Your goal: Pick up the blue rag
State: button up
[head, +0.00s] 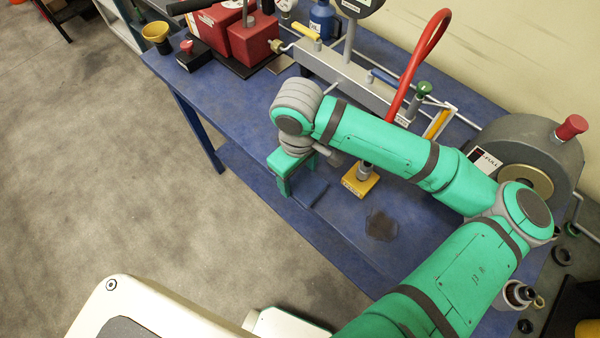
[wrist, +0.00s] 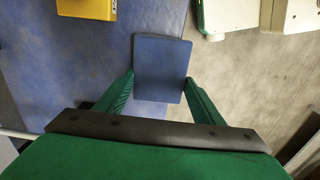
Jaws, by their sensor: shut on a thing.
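The blue rag (wrist: 162,68) shows in the wrist view as a flat, nearly rectangular blue piece. It lies between the two green fingers of my gripper (wrist: 158,90), which are shut on its sides. In the head view, my gripper (head: 298,183) points down at the front edge of the blue bench (head: 235,105). A blue patch (head: 314,191) beside the finger there looks like the rag. I cannot tell whether the rag still touches the bench top.
A yellow block (head: 360,185) with a metal post stands just right of my gripper. A dark hexagonal patch (head: 381,226) lies nearer. Red boxes (head: 250,40), a grey beam rig (head: 345,80) and a grey drum (head: 530,150) occupy the back. Open floor (head: 130,200) lies left.

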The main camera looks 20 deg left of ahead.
aim_at(298, 178)
jog(key=o, duration=1.1)
jog(key=shift+o, duration=0.2)
jog(key=shift+r, duration=0.1)
notch_tip(298, 178, up, 11)
